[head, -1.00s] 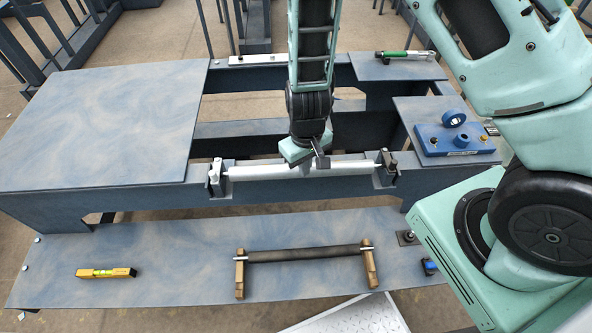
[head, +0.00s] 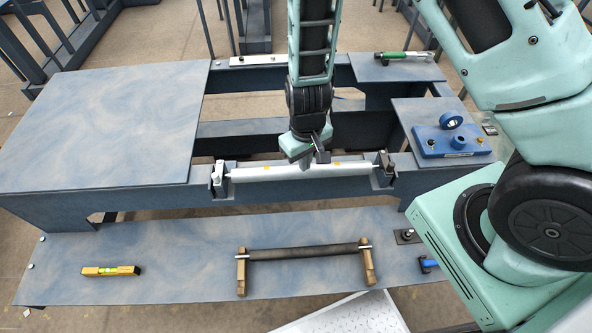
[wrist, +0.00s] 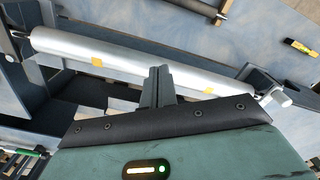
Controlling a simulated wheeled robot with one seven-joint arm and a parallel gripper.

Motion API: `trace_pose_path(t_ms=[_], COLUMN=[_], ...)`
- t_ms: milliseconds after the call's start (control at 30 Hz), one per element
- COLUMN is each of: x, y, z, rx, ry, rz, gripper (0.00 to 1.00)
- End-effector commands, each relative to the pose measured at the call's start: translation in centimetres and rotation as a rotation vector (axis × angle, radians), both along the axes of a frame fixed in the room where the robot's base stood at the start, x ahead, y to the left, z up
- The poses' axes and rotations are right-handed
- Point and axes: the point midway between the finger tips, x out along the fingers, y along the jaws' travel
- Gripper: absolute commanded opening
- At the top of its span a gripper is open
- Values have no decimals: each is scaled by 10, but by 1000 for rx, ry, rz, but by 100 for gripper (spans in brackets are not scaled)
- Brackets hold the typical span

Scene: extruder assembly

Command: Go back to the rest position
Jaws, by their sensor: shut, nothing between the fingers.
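My gripper (head: 322,157) hangs from my arm just behind and above the silver roller (head: 275,172) at the middle of the blue machine frame. In the wrist view my gripper (wrist: 158,72) has its fingers together with nothing between them. The silver roller (wrist: 140,68) with yellow marks lies across that view beyond the fingertips. It sits between a left bracket (head: 218,178) and a right bracket (head: 384,168). Whether the fingers touch the roller is hard to tell.
A dark roller (head: 305,252) rests on two wooden supports on the front shelf. A yellow level (head: 111,270) lies at left. A wide flat panel (head: 100,120) is clear.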

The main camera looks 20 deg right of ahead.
Motion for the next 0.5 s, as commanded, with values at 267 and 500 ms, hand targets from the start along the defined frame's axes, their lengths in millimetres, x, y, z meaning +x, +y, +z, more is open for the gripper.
trace_pose_path(t_ms=[267,500], x=[0,-2], y=[0,7], z=[0,8], rx=[0,17], ry=[1,1], rz=[0,9], gripper=[0,0])
